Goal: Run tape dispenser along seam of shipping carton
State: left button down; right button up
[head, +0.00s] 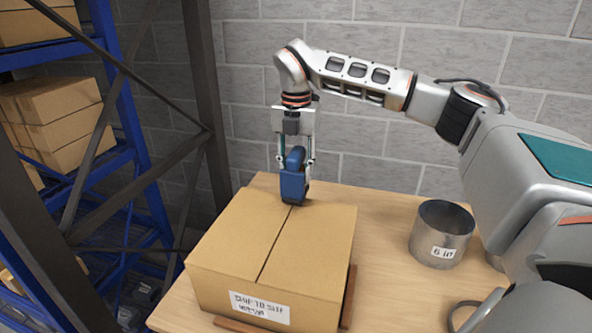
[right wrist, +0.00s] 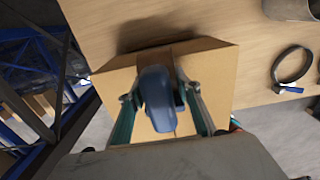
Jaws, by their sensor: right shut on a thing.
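The shipping carton (head: 317,245) sits closed on the wooden table, with a dark seam running along its top from the near edge to the far edge. A white label with printed text is on its near side. My right gripper (head: 296,163) points down over the far end of the carton, shut on the blue tape dispenser (head: 293,187). The dispenser is at the far end of the seam; whether it touches the carton is hard to tell. In the right wrist view the dispenser (right wrist: 157,98) sits between the fingers above the carton (right wrist: 213,75). My left gripper is not in view.
A metal duct ring (head: 441,234) labelled "6 in" stands right of the carton. A clamp band (right wrist: 291,66) lies on the table (head: 385,222). Blue racking (head: 130,105) with cartons stands at the left, and a grey block wall is behind.

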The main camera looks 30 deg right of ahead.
aim_at(292, 172)
jog(key=shift+f, duration=0.25)
jog(key=shift+f, duration=0.35)
dwell(0.4)
jog(key=shift+s, duration=0.1)
jog(key=shift+s+a, duration=0.15)
jog(key=shift+a, duration=0.1)
jog(key=shift+s+a+b, duration=0.35)
jog(key=shift+s+a, duration=0.2)
jog(key=shift+a, duration=0.05)
jog(key=shift+s+a, duration=0.35)
jog(key=shift+a, duration=0.05)
